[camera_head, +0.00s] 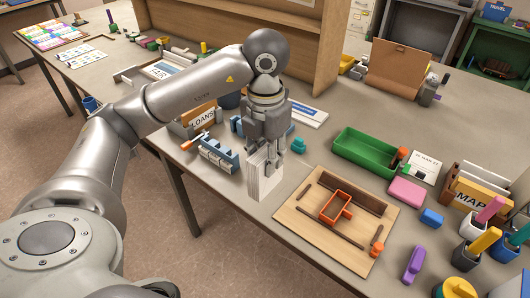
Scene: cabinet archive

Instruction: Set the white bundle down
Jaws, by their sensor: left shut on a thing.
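The white bundle (264,178) is a stack of white sheets or cards, held upright near the table's front edge. My left gripper (268,155) points down and is shut on the bundle's upper part. The gripper hides the bundle's top. I cannot tell whether its bottom edge touches the table (236,182) or hangs just above it. My right gripper is not in view.
Right of the bundle lies a wooden board (297,221) with an orange frame (341,199). A green tray (345,155) stands behind it. Left are a blue rack (216,157) and a LOANS box (202,121). Pen cups crowd the right corner.

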